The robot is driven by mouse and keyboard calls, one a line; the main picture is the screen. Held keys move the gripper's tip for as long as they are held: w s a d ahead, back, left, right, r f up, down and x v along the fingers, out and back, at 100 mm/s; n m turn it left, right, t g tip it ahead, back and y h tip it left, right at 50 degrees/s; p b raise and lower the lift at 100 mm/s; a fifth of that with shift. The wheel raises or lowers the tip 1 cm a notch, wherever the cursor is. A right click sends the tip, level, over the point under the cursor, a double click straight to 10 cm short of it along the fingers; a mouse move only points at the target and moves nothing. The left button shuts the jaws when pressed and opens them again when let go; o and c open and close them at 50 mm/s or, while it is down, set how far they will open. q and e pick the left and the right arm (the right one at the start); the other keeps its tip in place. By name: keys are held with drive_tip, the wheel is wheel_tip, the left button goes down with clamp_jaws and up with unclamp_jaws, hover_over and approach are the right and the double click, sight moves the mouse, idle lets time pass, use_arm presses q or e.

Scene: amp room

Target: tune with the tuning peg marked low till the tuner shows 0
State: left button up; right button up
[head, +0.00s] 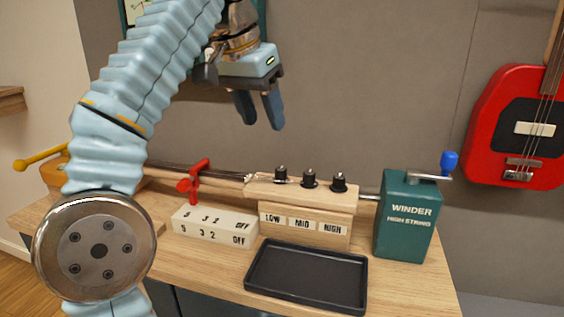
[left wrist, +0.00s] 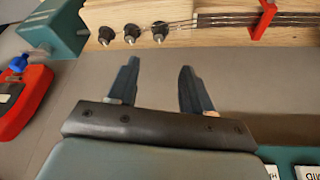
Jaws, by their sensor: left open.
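Three black tuning pegs stand upright on a pale wooden headstock (head: 258,190). The low peg (head: 281,175) is the leftmost, above the LOW label (head: 272,218); the mid peg (head: 309,180) and high peg (head: 339,184) stand to its right. In the left wrist view, which is turned about, the low peg (left wrist: 159,31) is the rightmost. My left gripper (head: 263,123) is open and empty, pointing down above the pegs and apart from them. Its two fingers also show in the left wrist view (left wrist: 160,70). No tuner reading is legible; a teal-framed wall panel is mostly hidden behind my arm. My right gripper is out of view.
A green winder box (head: 403,225) with a blue-knobbed crank stands right of the pegs. A red clamp (head: 194,183) stands left, by a white numbered block (head: 215,227). An empty black tray (head: 306,277) lies in front. A red guitar (head: 515,130) hangs at right.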

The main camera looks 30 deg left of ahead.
sight(281, 169)
use_arm(q)
drive_tip(key=b+x, duration=0.2)
drive_tip(key=x, duration=1)
drive_tip(key=shift+s+d+f, duration=0.1)
drive_tip(key=shift+d, duration=0.05)
clamp_jaws()
